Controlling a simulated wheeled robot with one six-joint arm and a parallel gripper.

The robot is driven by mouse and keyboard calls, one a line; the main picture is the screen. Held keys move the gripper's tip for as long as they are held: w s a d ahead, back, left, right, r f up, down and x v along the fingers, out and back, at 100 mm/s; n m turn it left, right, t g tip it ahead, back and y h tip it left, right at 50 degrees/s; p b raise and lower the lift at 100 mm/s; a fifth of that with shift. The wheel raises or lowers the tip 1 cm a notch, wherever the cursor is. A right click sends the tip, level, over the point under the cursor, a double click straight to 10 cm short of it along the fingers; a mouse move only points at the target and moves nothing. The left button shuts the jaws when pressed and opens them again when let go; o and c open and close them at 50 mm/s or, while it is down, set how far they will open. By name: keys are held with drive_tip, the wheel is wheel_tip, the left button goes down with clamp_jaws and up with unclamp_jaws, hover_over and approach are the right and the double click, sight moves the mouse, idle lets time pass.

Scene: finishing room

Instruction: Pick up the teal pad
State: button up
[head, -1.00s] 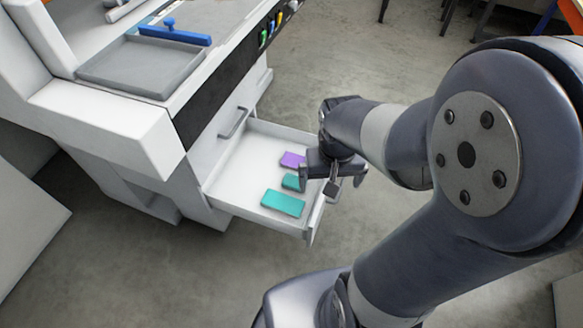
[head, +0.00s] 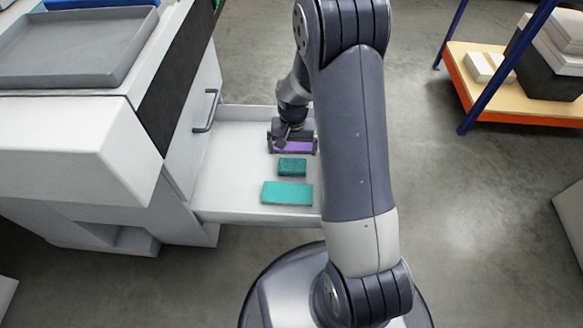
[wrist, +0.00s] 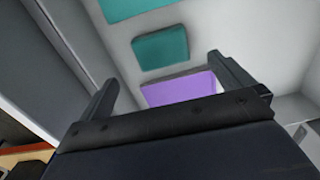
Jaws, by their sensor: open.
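Two teal pads lie flat in the open white drawer (head: 232,150): a larger, brighter teal pad (head: 287,193) near its front side, and a smaller, darker teal block (head: 292,167) just behind it. Both also show in the wrist view, the larger cut off at the top edge (wrist: 125,8) and the smaller below it (wrist: 160,47). My gripper (head: 292,146) is open and points down over a purple pad (head: 293,147) behind the smaller block. In the wrist view the purple pad (wrist: 178,91) shows between my fingers, partly hidden by the gripper body. I cannot tell whether they touch it.
The drawer's low walls surround the pads; its right side is hidden behind my arm. The white cabinet with a handle (head: 207,110) stands at left, with a grey tray (head: 75,45) on top. A shelf rack (head: 500,85) stands at right. Open floor lies between.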

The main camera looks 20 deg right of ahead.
sight(292, 164)
drive_tip(key=f+b, duration=0.1)
drive_tip(key=f, duration=0.3)
drive_tip(key=f+b, duration=0.2)
drive_tip(key=f, duration=0.2)
drive_tip(key=shift+w+f, duration=0.2)
drive_tip(key=shift+f, duration=0.05)
drive_tip(key=shift+c, duration=0.2)
drive_tip(key=c, duration=0.9)
drive_tip(key=shift+o, duration=0.2)
drive_tip(key=shift+r, duration=0.1)
wheel_tip(292, 164, up, 10)
drive_tip(key=p, duration=0.3)
drive_tip(key=shift+p, duration=0.3)
